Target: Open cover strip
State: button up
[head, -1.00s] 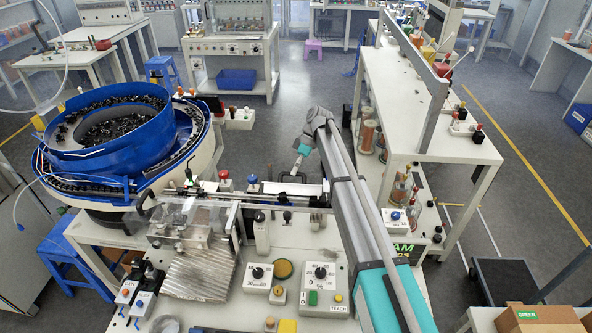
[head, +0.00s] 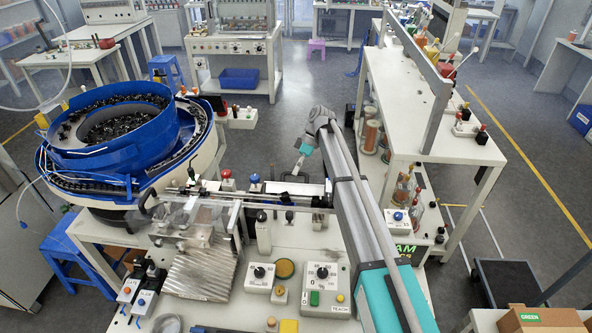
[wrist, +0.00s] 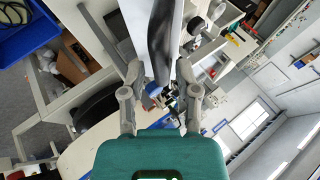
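A long, thin, pale strip (head: 275,203), which looks like the cover strip, runs left to right along the feed track behind the front machine table. I cannot tell clearly whether it lies shut or is lifted. My gripper (head: 296,174) hangs over the far side of the track, near its right part, with the teal palm above and the fingers pointing down. In the wrist view my gripper (wrist: 161,72) has its two grey fingers spread apart. A white and black band shows between and beyond them, and no grasped thing is visible. Contact with the strip cannot be seen.
A blue bowl feeder (head: 110,125) full of dark parts stands left of the track. A control box with a knob (head: 322,283) sits on the table in front. A white bench (head: 430,125) with spools stands to the right. Floor behind the track is free.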

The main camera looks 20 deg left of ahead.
jog(key=shift+r+p, duration=0.35)
grip_shut()
jog(key=shift+s+d+r+p, duration=0.1)
jog(key=shift+s+r+p, duration=0.05)
jog(key=shift+r+p, duration=0.5)
jog(key=shift+s+r+p, duration=0.15)
jog(key=shift+r+p, duration=0.4)
jog(key=shift+p, duration=0.05)
jog(key=shift+s+d+t+p, duration=0.1)
jog(key=shift+s+t+p, duration=0.2)
jog(key=shift+s, duration=0.05)
jog(key=s+d+r+t+y+p, duration=0.1)
jog(key=s+d+r+t+p, duration=0.4)
jog(key=s+r+t+p, duration=0.2)
notch_tip(320, 180, up, 2)
jog(key=t+p, duration=0.2)
jog(key=p, duration=0.2)
jog(key=shift+s+d+r+n+t+y, duration=0.15)
jog(key=shift+n+t+y, duration=0.25)
